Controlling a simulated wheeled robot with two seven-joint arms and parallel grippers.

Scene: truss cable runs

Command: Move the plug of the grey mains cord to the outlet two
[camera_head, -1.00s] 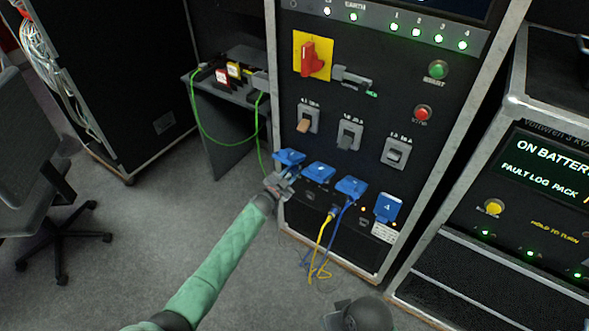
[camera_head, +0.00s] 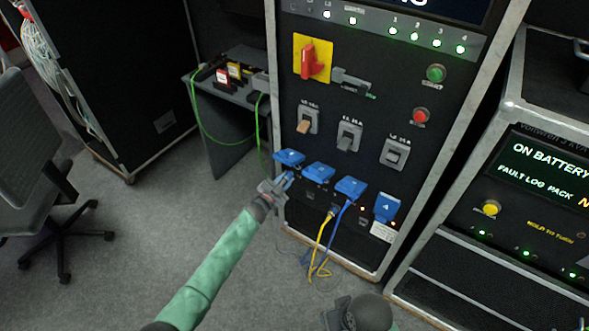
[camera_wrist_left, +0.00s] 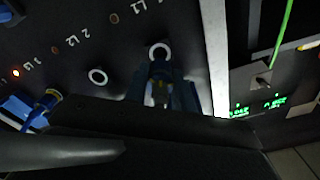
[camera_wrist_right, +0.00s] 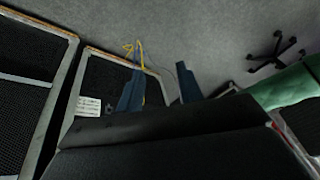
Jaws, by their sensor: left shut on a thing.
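My left gripper (camera_head: 280,185) is just in front of the panel at the leftmost outlet, below its blue lid (camera_head: 289,157). In the left wrist view its two dark blue fingers are shut on the plug (camera_wrist_left: 160,92), which shows dimly between them. The round socket of outlet one (camera_wrist_left: 159,50) shows just past the fingertips. Outlet two (camera_wrist_left: 98,76) is an empty ring beside it; its blue lid (camera_head: 318,172) stands raised. The thin grey cord (camera_head: 278,243) hangs towards the floor. My right gripper (camera_wrist_right: 158,95) is open and empty, its fingers wide apart, low before the cabinet.
Yellow (camera_head: 322,240) and blue (camera_head: 341,218) cords hang from the third outlet area, right of outlet two. The fourth blue lid (camera_head: 387,207) is further right. Breaker switches (camera_head: 349,136) sit above the lids. Open carpet lies to the left.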

